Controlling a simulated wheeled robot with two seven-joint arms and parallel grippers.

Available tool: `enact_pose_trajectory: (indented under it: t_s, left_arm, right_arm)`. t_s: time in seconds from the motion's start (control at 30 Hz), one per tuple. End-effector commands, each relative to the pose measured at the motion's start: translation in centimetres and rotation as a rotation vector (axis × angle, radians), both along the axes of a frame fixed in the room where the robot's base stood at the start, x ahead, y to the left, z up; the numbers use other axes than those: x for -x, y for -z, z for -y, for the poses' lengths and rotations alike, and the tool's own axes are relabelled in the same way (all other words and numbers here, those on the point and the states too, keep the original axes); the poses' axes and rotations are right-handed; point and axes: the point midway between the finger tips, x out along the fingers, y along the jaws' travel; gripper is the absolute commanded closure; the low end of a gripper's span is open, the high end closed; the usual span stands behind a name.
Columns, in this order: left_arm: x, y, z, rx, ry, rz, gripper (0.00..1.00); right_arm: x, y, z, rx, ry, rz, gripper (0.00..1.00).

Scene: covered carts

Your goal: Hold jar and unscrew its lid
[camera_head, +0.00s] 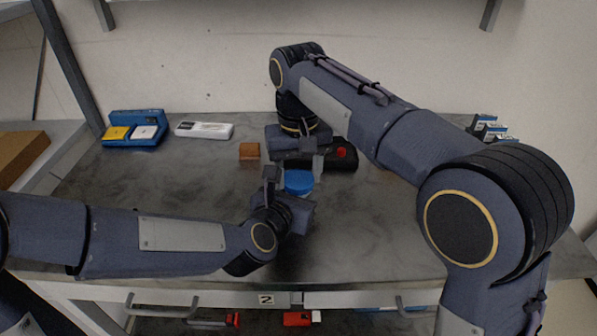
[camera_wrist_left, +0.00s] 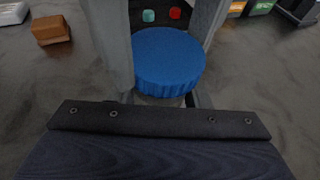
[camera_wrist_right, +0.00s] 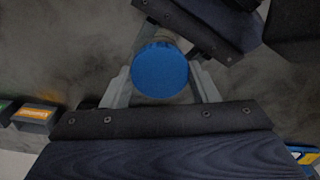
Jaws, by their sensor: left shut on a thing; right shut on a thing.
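The jar stands near the middle of the table with its round blue lid (camera_head: 298,181) on top. The lid also shows in the left wrist view (camera_wrist_left: 168,60) and the right wrist view (camera_wrist_right: 160,72). A little of the pale jar body (camera_wrist_left: 160,100) shows under the lid; the rest is hidden. My left gripper (camera_head: 287,191) comes in from the left and front and is shut on the jar, its fingers on either side below the lid. My right gripper (camera_head: 300,170) reaches over from behind and is shut on the lid, with a finger on each side.
A wooden block (camera_head: 250,151) and a white device (camera_head: 204,130) lie behind, left of the jar. A blue holder (camera_head: 135,129) stands at the back left. A black box with a red button (camera_head: 343,154) is close behind my right gripper. Small boxes (camera_head: 488,126) stand back right.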

Motion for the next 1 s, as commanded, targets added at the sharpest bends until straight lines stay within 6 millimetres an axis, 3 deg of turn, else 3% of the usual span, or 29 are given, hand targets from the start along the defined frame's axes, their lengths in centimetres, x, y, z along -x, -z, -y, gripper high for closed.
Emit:
enact_pose_trajectory:
  t_s: [1.0]
  left_arm:
    - [0.0,0.0,0.0,0.000,0.000,0.000,1.00]
  right_arm:
    - [0.0,-2.3,0.0,0.000,0.001,0.001,0.73]
